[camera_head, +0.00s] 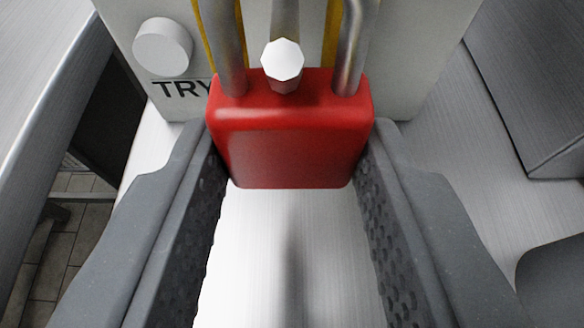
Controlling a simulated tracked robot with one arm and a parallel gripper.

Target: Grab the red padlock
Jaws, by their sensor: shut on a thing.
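The red padlock (292,135) is in the upper middle of the head camera view, upright, with its silver shackle (357,45) rising out of the top of the picture. My gripper (290,165) is shut on the padlock. One dark grey textured finger presses on each side of its red body, near the fingertips. The top of the shackle is out of view, so I cannot tell what it passes through.
A light panel (425,50) with yellow stripes and the letters TRY stands behind the padlock. It has a white round knob (162,47). A faceted metal peg (283,62) sticks out just above the padlock body. Brushed metal surfaces lie below and right. Floor tiles show at lower left.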

